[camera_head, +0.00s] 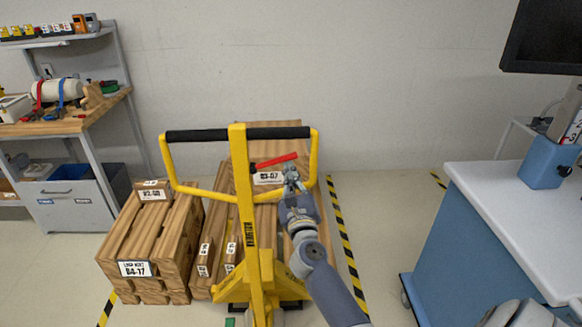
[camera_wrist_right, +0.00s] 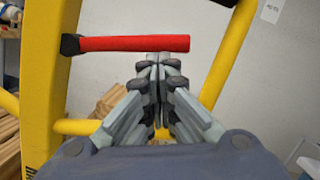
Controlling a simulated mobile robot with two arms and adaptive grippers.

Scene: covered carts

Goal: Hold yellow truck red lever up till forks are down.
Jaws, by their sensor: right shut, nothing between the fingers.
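The yellow pallet truck (camera_head: 247,220) stands in the middle of the head view, with a black-gripped loop handle on top. Its red lever (camera_head: 275,160) sticks out to the right of the yellow post, inside the loop, tilted slightly up. My right gripper (camera_head: 289,172) is shut and empty, just below the lever's right part. In the right wrist view the lever (camera_wrist_right: 130,44) runs across above the shut fingertips (camera_wrist_right: 158,60), very close to them; I cannot tell whether they touch. The forks are hidden behind the truck.
Wooden crates (camera_head: 150,245) stand left of the truck, and wooden boards are behind it. A workbench (camera_head: 70,125) with tools is at the left. A blue and white cart (camera_head: 480,220) is at the right. Striped tape (camera_head: 342,235) marks the floor between truck and cart.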

